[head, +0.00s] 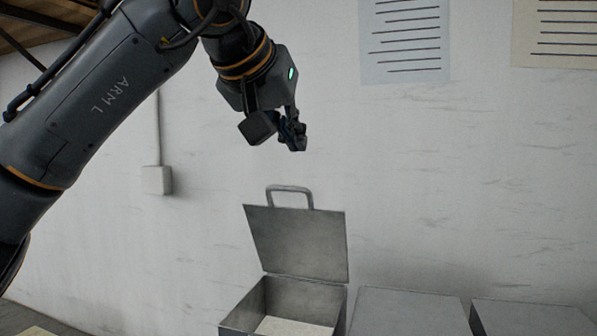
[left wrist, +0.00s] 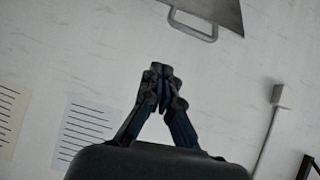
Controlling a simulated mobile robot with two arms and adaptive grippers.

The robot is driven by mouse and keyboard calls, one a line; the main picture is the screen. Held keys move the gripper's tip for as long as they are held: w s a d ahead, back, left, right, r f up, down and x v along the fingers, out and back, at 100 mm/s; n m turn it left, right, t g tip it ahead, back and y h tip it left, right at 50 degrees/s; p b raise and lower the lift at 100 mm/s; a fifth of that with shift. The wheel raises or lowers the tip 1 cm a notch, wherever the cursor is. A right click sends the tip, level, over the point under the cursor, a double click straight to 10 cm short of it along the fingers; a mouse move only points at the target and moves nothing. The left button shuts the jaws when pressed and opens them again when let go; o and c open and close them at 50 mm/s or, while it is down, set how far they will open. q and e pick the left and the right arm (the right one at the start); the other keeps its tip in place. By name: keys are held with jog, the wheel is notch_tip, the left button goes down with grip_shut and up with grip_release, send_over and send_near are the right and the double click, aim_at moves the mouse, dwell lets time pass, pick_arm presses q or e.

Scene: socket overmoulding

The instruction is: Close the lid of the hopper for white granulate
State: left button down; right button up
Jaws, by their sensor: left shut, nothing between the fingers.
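The hopper (head: 303,296) is a grey metal box at the bottom of the head view, with pale white granulate (head: 291,327) inside. Its lid (head: 298,242) stands open, raised at the back, with a bar handle (head: 290,188) on its top edge. The lid also shows in the left wrist view (left wrist: 222,12), its handle (left wrist: 192,29) pointing toward the picture's middle. My left gripper (head: 297,146) is above the lid handle, apart from it. Its fingers are shut together and empty, as the left wrist view (left wrist: 162,72) also shows. My right gripper is not in view.
Two more grey metal boxes with closed tops, one in the middle (head: 408,312) and one at the right (head: 535,318), stand right of the open hopper. A white wall with paper sheets (head: 404,42) is behind. A small wall box (head: 157,180) is at the left.

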pick_arm(q)
notch_tip(320, 180, up, 2)
jog(key=a+y, duration=0.1)
jog(key=a, duration=0.2)
jog(key=p, duration=0.4)
send_over(288, 188)
jog(key=w, duration=0.3)
notch_tip(288, 188, down, 5)
jog(key=s+f+p, duration=0.1)
jog(key=s+f, duration=0.2)
jog(key=shift+w, duration=0.1)
